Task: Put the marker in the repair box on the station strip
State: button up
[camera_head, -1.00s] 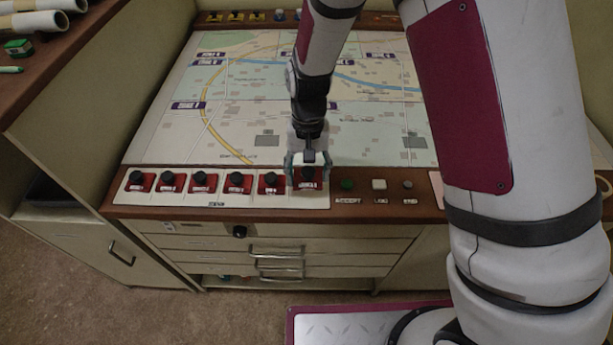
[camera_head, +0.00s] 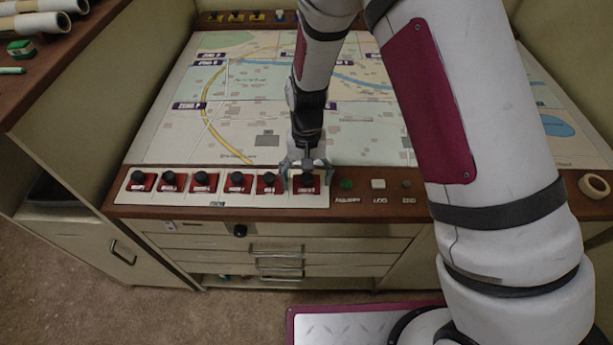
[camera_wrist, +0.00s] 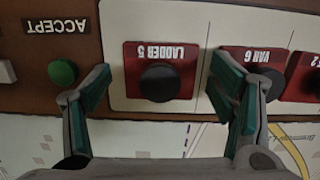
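Several red markers with black knobs stand in a row on the white station strip (camera_head: 222,199) along the front of the console. My gripper (camera_head: 306,181) is over the rightmost marker (camera_head: 307,186), with its fingers spread apart on either side. In the wrist view this marker (camera_wrist: 160,60) reads "LADDER 5", and my gripper (camera_wrist: 160,65) is open around it, with gaps between fingers and marker. A neighbouring marker (camera_wrist: 250,56), reading "VAN 6", is beside the right finger. I cannot make out a box labelled repair.
A green ACCEPT button (camera_wrist: 62,72) is close to the left finger in the wrist view. A white button (camera_head: 378,184) and a dark button (camera_head: 406,185) sit right of the strip. A map (camera_head: 240,120) lies behind; a tape roll (camera_head: 594,186) is at right.

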notch_tip(320, 180, up, 12)
jog(key=w, duration=0.1)
jog(key=shift+w+r+b, duration=0.2)
jog(key=shift+w+b, duration=0.05)
jog(key=shift+b, duration=0.2)
jog(key=s+d+r+t, duration=0.2)
jog(key=s+d+r, duration=0.45)
jog(key=r, duration=0.35)
jog(key=s+d+r+t, duration=0.3)
jog(key=s+d+r, duration=0.4)
jog(key=r, duration=0.4)
jog(key=s+d+r+t, duration=0.1)
jog(key=s+d, duration=0.3)
jog(key=s, duration=0.2)
jog(key=shift+s+d+t, duration=0.35)
jog(key=shift+s+t, duration=0.05)
